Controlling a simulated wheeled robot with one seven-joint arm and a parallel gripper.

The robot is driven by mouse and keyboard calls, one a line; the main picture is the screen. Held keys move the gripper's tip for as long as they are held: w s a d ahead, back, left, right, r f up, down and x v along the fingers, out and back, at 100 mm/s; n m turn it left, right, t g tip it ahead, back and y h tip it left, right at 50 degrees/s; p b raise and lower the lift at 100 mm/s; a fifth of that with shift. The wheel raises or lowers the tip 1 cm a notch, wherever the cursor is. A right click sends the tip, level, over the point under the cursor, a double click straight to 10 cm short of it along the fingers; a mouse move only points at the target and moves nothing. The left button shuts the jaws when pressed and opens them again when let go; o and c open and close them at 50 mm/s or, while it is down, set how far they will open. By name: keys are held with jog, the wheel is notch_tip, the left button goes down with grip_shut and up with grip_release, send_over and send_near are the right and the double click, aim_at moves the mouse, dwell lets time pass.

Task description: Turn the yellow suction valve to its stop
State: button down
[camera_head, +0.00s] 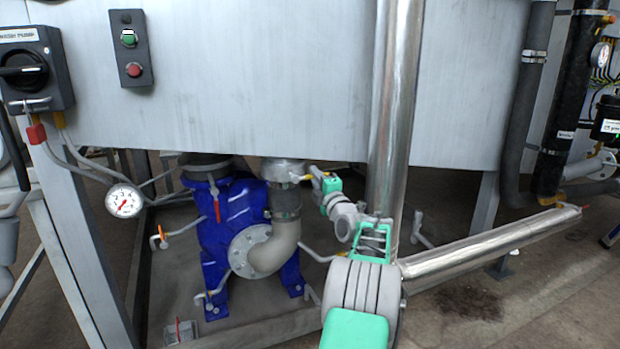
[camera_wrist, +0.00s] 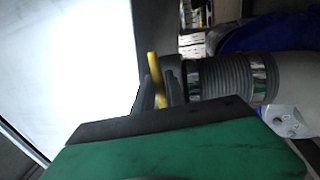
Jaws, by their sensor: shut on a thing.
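The yellow valve handle (camera_wrist: 154,70) shows in the wrist view as a narrow upright bar between the dark fingers of my gripper (camera_wrist: 162,92). My gripper is shut on it. The fingers hide the lower part of the handle. In the head view my gripper (camera_head: 314,174) reaches in from the right, just under the lower edge of the big metal panel, beside the upper end of a grey pipe (camera_head: 286,203). The handle is too small there to tell its exact angle.
A blue pump (camera_head: 232,215) stands below the metal panel (camera_head: 250,85), joined to the curved grey pipe. A shiny vertical pipe (camera_head: 396,100) stands close to my arm. A ribbed hose (camera_wrist: 222,80) runs close beside my fingers.

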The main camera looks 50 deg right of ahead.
jog(key=shift+r, duration=0.1)
jog(key=c, duration=1.4)
grip_release()
jog(key=p+v, duration=0.1)
jog(key=v, duration=0.6)
jog(key=shift+s+a, duration=0.2)
jog(key=shift+s, duration=0.15)
